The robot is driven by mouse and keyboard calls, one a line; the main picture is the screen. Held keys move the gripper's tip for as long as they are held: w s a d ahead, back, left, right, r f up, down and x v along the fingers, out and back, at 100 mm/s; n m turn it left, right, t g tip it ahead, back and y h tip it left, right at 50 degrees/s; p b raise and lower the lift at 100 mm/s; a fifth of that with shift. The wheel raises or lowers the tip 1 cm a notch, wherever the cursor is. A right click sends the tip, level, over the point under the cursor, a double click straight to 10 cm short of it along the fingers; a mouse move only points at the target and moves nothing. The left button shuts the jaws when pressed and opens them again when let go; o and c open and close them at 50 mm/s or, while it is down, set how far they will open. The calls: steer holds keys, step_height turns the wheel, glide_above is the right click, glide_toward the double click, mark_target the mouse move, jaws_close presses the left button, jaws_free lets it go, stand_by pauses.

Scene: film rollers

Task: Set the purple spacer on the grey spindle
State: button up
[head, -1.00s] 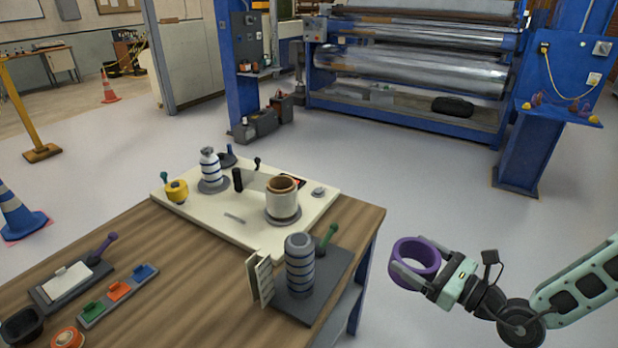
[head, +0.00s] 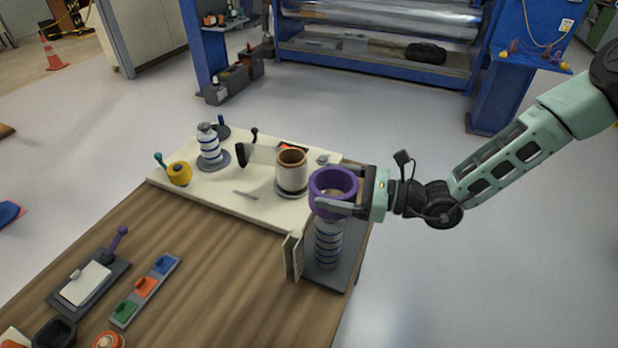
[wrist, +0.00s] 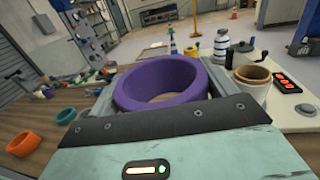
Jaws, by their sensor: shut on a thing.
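The purple spacer (head: 315,198) is a thick open ring, held roughly level between the fingers of my gripper (head: 335,190). It also shows close up in the wrist view (wrist: 165,107). In the head view the spacer overlaps the top of the grey spindle (head: 328,247), a grey post with pale bands on a dark square base at the table's right edge. The spindle's top is hidden behind the spacer and finger. The spacer appears above it, but I cannot tell how high or how well centred. The wrist view does not show the spindle.
A pale slotted upright (head: 291,256) stands just left of the spindle. Behind it a cream board (head: 240,197) carries a brown-rimmed cup (head: 292,175), a white-blue banded post (head: 209,149) and a yellow pot (head: 179,173).

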steer(key=shift+a+f, duration=0.15)
steer(key=shift+f, duration=0.1)
step_height(320, 180, down, 6)
steer(key=b, duration=0.6)
steer(key=shift+f+b, duration=4.25)
steer(key=shift+f, duration=3.25)
steer(key=o, duration=1)
steer(key=s+d+b, duration=0.1)
steer(key=d, duration=0.7)
steer(key=s+d+b, duration=0.1)
steer(key=s+d, duration=0.1)
steer(key=d, duration=0.7)
steer(key=shift+s+b, duration=0.25)
steer(key=shift+b, duration=0.1)
